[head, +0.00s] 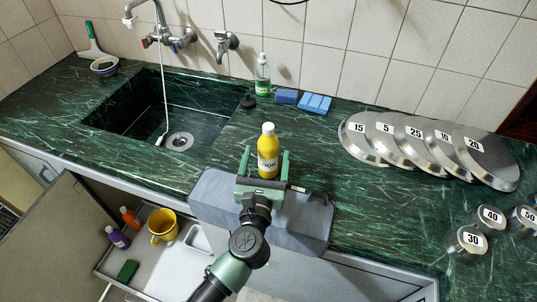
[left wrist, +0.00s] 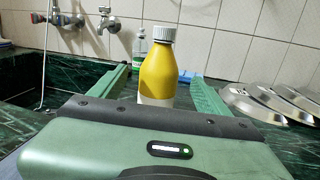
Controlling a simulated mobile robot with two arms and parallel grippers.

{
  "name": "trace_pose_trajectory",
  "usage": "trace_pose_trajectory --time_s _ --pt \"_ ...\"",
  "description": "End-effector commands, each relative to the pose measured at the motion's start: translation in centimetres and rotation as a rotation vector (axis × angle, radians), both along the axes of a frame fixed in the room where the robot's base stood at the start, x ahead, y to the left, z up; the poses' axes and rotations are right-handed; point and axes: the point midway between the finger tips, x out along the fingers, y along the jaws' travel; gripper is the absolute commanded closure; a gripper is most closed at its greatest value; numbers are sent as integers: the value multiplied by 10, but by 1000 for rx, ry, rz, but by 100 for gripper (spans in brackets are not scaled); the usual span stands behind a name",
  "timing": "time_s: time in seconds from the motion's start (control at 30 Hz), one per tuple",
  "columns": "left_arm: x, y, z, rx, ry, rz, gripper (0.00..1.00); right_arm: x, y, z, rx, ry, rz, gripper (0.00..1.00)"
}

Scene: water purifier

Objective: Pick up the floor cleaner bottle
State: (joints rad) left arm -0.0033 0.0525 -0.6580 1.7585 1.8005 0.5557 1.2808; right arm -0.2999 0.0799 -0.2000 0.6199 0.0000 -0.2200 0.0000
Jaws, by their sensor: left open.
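The floor cleaner bottle (head: 267,143) is yellow with a white cap and a partly visible label. It stands upright on the dark green marble counter near its front edge. My left gripper (head: 266,151) is open, with one finger on each side of the bottle and no clear grip on it. In the left wrist view the bottle (left wrist: 158,72) rises between the two green fingers (left wrist: 157,80). Its lower part is hidden behind the gripper body. My right gripper is in neither view.
A sink (head: 165,110) lies to the left. A clear green bottle (head: 262,76) and blue sponges (head: 315,103) stand behind. Numbered metal lids (head: 365,140) lie right. Below is an open drawer with a yellow mug (head: 163,226).

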Motion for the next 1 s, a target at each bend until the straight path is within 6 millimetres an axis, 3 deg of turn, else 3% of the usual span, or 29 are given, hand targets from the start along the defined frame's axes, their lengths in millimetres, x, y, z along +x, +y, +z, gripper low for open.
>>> trace_pose_trajectory --time_s 0.17,0.7,1.0 --pt "11 2 -8 -50 38 29 23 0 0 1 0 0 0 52" --pt "76 -8 -10 -44 36 27 23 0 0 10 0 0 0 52" --pt "80 -8 -11 -45 37 27 26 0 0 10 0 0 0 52"
